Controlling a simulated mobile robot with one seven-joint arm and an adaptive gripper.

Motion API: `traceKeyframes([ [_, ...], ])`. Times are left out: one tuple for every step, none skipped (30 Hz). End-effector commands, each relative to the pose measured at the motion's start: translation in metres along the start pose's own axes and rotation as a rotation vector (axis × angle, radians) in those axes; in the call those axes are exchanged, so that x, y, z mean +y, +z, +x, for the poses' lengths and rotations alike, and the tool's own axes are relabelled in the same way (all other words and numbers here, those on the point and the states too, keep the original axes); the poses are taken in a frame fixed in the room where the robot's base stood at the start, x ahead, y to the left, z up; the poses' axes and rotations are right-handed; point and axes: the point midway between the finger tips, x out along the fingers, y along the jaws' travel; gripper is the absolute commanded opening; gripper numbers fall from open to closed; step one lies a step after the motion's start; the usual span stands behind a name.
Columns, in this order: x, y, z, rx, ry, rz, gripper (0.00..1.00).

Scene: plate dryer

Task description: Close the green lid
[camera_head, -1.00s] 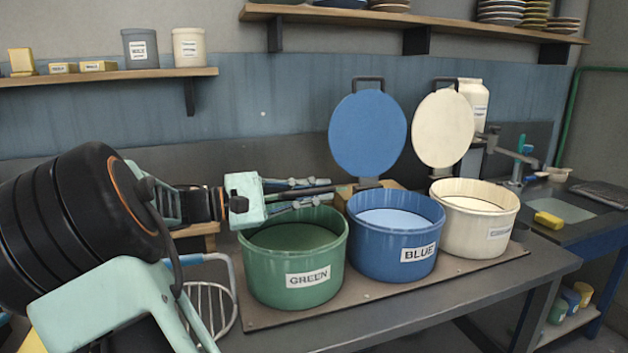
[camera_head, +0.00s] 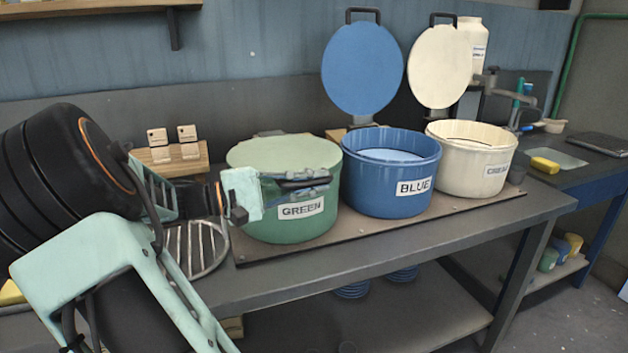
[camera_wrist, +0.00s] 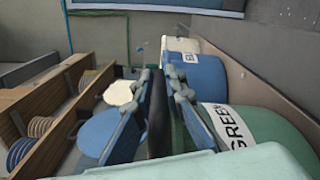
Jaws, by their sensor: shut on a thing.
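The green pot (camera_head: 290,228) with the GREEN label stands at the left of the row. Its pale green lid (camera_head: 283,151) lies flat over the pot's top; no gap shows at the front in the head view. My gripper (camera_head: 318,183) is at the front of the lid, just above the label. In the wrist view my gripper (camera_wrist: 156,105) has its two blue-grey fingers on either side of the lid's black handle (camera_wrist: 158,135) and is shut on it. The fingers partly hide the handle and front rim in the head view.
The blue pot (camera_head: 391,188) and cream pot (camera_head: 470,160) stand to the right with their blue lid (camera_head: 362,68) and cream lid (camera_head: 440,66) raised. A wire rack (camera_head: 196,245) lies left of the green pot. A wooden block (camera_head: 165,158) stands behind it.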

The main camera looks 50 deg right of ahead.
Motion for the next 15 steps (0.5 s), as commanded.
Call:
traceKeyframes([
  [-0.0062, -0.0012, -0.0013, 0.004, -0.011, -0.005, 0.0],
  [-0.0065, -0.0012, -0.0013, 0.004, -0.012, -0.006, 0.0],
  [-0.0069, -0.0013, -0.0014, 0.005, -0.012, -0.006, 0.0],
  [-0.007, -0.0014, -0.0014, 0.005, -0.013, -0.006, 0.0],
  [-0.0072, -0.0015, -0.0015, 0.005, -0.013, -0.007, 0.0],
  [-0.0074, -0.0016, -0.0015, 0.006, -0.013, -0.007, 0.0],
  [-0.0076, -0.0017, -0.0016, 0.006, -0.013, -0.007, 0.0],
  [-0.0077, -0.0017, -0.0016, 0.006, -0.013, -0.008, 0.13],
  [-0.0079, -0.0018, -0.0017, 0.006, -0.013, -0.008, 0.17],
  [-0.0078, -0.0018, -0.0017, 0.006, -0.013, -0.008, 0.21],
  [-0.0076, -0.0018, -0.0016, 0.006, -0.013, -0.007, 0.24],
  [-0.0072, -0.0016, -0.0015, 0.006, -0.012, -0.007, 0.28],
  [-0.0069, -0.0016, -0.0015, 0.005, -0.012, -0.007, 0.29],
  [-0.0066, -0.0015, -0.0014, 0.005, -0.011, -0.006, 0.29],
  [-0.0061, -0.0013, -0.0013, 0.005, -0.011, -0.006, 0.29],
])
